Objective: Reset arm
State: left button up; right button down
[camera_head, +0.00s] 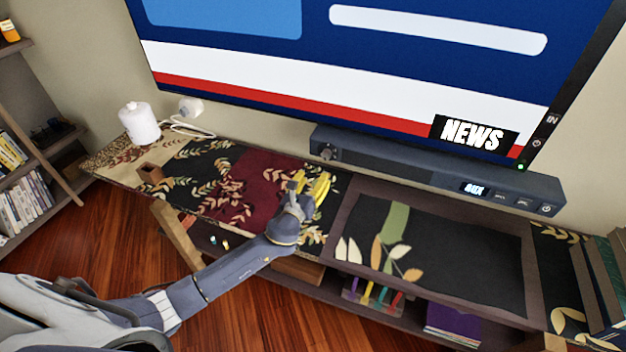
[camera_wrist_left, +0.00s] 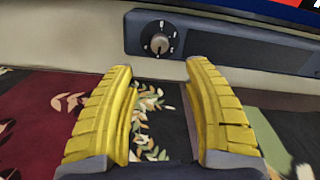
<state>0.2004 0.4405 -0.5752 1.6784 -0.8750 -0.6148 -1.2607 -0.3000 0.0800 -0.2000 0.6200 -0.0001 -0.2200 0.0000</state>
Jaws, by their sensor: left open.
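My left gripper (camera_head: 311,188) has yellow fingers and reaches over the console table (camera_head: 342,215) in the head view, near the front of the soundbar's left end. In the left wrist view its two fingers (camera_wrist_left: 163,100) are spread apart with nothing between them. Beyond the fingertips is the dark soundbar (camera_head: 430,172) with a round knob, which also shows in the left wrist view (camera_wrist_left: 158,38). The fingers look apart from the knob. My right gripper is in neither view.
A large TV (camera_head: 380,60) hangs above the soundbar. Books (camera_head: 600,285) stand at the right end. A bookshelf (camera_head: 30,180) is at far left. The table's middle top is mostly clear.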

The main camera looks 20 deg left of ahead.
pick_arm(q)
jog(key=shift+s, duration=0.15)
dwell(0.3)
jog(key=s+a+f+n+g+y, duration=0.2)
jog(key=s+a+n+g, duration=0.15)
jog(key=s+n, duration=0.75)
jog(key=s+a+f+n+g+y, duration=0.15)
jog(key=s+n+g, duration=0.4)
jog(key=s, duration=0.85)
jog(key=s+a+f+n+g+y, duration=0.2)
jog(key=s+a+f+n, duration=0.1)
jog(key=s+n, duration=0.85)
jog(key=s+d+f+g+h, duration=0.1)
jog(key=s+d+f, duration=0.1)
jog(key=f, duration=0.9)
jog(key=s+d+f+g+h, duration=0.1)
jog(key=d+f, duration=0.1)
jog(key=f, duration=0.8)
jog(key=s+d+f+g+h, duration=0.1)
jog(key=s+d+f+h, duration=0.1)
jog(key=f, duration=0.9)
jog(key=s+f+n+g, duration=0.2)
jog(key=s+f, duration=1.7)
jog(key=s, duration=0.2)
jog(key=shift+s+a+f+g+h, duration=0.3)
jog(key=shift+f+h, duration=0.1)
jog(key=shift+h, duration=0.05)
